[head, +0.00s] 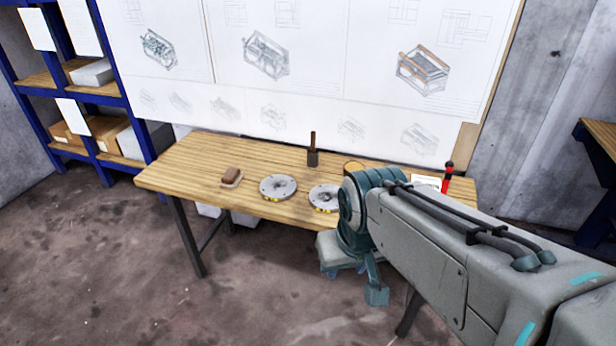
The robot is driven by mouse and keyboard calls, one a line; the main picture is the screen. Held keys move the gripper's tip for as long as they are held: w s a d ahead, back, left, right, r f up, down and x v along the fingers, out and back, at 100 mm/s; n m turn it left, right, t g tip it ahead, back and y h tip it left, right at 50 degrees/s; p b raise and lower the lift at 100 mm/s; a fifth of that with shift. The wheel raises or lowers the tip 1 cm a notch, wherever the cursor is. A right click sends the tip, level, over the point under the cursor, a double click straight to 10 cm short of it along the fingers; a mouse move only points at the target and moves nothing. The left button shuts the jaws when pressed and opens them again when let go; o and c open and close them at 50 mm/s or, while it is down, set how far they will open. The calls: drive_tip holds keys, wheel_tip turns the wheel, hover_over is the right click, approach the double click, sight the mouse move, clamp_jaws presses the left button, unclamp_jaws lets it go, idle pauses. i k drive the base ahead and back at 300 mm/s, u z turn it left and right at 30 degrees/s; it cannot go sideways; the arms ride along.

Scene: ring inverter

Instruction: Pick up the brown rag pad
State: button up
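The brown rag pad (231,174) sits near the left end of the wooden table (190,165). It looks like a small brown block on a pale base. Nothing touches it, and it lies left of the two round metal discs. My arm reaches in from the right and covers the table's front right part. My gripper (365,285) is low in front of the table, well to the right of the pad and apart from it. It is partly hidden by the arm, so its fingers cannot be made out clearly.
Two grey metal discs, a left one (278,187) and a right one (324,197), lie mid-table. A dark upright tool (313,152) stands behind them. A red and black tool (447,178) stands at the right. A drawing board (310,60) backs the table; blue shelves (120,100) stand left.

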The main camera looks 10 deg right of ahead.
sight(232, 176)
drive_tip(key=u, duration=0.15)
drive_tip(key=i, duration=2.05)
drive_tip(key=u, duration=0.65)
